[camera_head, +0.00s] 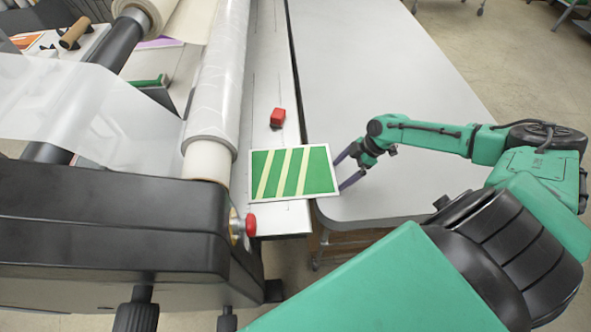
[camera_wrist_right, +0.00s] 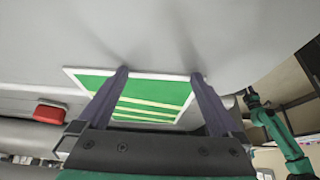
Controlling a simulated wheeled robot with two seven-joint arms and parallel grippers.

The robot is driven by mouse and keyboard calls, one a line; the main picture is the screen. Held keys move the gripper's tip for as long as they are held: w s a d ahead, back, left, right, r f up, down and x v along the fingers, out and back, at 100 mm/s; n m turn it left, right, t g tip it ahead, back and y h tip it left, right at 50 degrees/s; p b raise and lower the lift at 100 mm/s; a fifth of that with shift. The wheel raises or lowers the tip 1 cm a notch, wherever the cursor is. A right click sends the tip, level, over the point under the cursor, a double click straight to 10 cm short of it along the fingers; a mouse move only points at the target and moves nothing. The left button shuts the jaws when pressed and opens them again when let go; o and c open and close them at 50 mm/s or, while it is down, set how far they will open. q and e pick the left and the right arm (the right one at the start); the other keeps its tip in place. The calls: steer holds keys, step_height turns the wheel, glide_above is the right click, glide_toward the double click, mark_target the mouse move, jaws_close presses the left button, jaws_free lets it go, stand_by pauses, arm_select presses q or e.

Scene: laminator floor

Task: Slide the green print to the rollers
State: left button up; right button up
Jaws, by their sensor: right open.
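The green print (camera_head: 292,172), with pale diagonal stripes and a white border, lies flat on the narrow pale feed table (camera_head: 268,70) beside the laminator rollers (camera_head: 213,110). My right gripper (camera_head: 338,175) is open at the print's right edge. In the right wrist view its fingers (camera_wrist_right: 160,73) cross over the print (camera_wrist_right: 150,98); I cannot tell whether they touch it. My left gripper (camera_wrist_right: 252,97) shows small at the right of that view, its jaws unclear.
A red block (camera_head: 277,117) sits on the feed table beyond the print. The black laminator housing (camera_head: 110,235) with a red knob (camera_head: 250,225) stands at the near left. The grey table (camera_head: 375,70) on the right is clear.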

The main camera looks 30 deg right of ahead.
mark_target(318, 172)
steer(key=shift+w+d+f+b, duration=0.1)
steer(key=shift+w+d+b, duration=0.3)
steer(key=shift+w+b, duration=0.45)
steer(key=shift+w+d+b, duration=0.2)
steer(key=shift+w+b, duration=0.1)
steer(key=shift+b, duration=0.15)
steer(key=shift+a+r+p, duration=0.2)
steer(key=shift+p, duration=0.15)
steer(key=shift+w+a+f, duration=0.1)
steer(key=shift+w+a, duration=0.25)
steer(key=shift+a, duration=0.45)
steer(key=shift+w+a+r, duration=0.1)
steer(key=shift+w+a, duration=0.3)
steer(key=shift+a, duration=0.4)
steer(key=shift+w+a+f, duration=0.1)
steer(key=shift+w+a, duration=0.25)
steer(key=shift+a, duration=0.45)
